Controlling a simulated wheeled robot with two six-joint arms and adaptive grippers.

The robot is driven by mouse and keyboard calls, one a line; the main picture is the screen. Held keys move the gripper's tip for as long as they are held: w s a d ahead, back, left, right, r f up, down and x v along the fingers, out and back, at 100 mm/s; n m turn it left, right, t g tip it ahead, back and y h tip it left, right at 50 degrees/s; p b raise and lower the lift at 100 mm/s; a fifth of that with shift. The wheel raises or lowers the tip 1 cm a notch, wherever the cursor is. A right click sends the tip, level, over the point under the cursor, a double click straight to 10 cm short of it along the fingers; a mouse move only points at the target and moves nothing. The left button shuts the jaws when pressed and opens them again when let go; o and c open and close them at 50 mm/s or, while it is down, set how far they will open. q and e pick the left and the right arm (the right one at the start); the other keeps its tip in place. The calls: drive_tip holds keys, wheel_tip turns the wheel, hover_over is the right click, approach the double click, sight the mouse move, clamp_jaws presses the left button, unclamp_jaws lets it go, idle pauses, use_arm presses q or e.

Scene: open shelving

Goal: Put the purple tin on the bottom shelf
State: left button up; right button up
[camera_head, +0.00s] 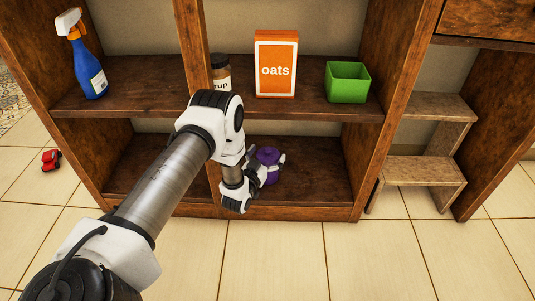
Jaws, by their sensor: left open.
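The purple tin (268,155) is at the bottom shelf (318,185), in the right-hand compartment of the shelving. It looks upright, but its base is partly hidden, so I cannot tell for certain that it rests on the board. My left arm reaches in from the lower left. My left gripper (270,169) is open at the tin, with its fingers in front of and beside it, covering part of its middle. I cannot tell whether the fingers touch it. My right gripper is out of view.
The shelf above holds a blue spray bottle (82,55), a jar (221,74) partly behind my arm, an orange oats box (276,64) and a green bin (347,83). A wooden step stool (425,168) stands right. A red toy (51,159) lies on the left floor.

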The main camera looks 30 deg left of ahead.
use_arm(q)
drive_tip(key=shift+r, duration=0.1)
drive_tip(key=shift+s+r+p, duration=0.1)
drive_tip(key=shift+s+p, duration=0.1)
drive_tip(key=shift+p, duration=0.15)
drive_tip(key=s+d+p, duration=0.2)
drive_tip(key=s+p, duration=0.3)
drive_tip(key=s, duration=0.6)
drive_tip(key=s+d+f+g+h, duration=0.2)
drive_tip(key=s+d+f+g, duration=0.5)
drive_tip(key=s+d+g, duration=0.1)
drive_tip(key=s+d+r+g, duration=0.1)
drive_tip(key=s+g, duration=0.4)
drive_tip(key=s, duration=0.5)
drive_tip(key=s+d+m+g, duration=0.1)
drive_tip(key=s+d+g, duration=0.3)
drive_tip(key=s, duration=0.5)
drive_tip(key=shift+s+r+g+h, duration=0.35)
drive_tip(key=shift+r+g+h, duration=0.05)
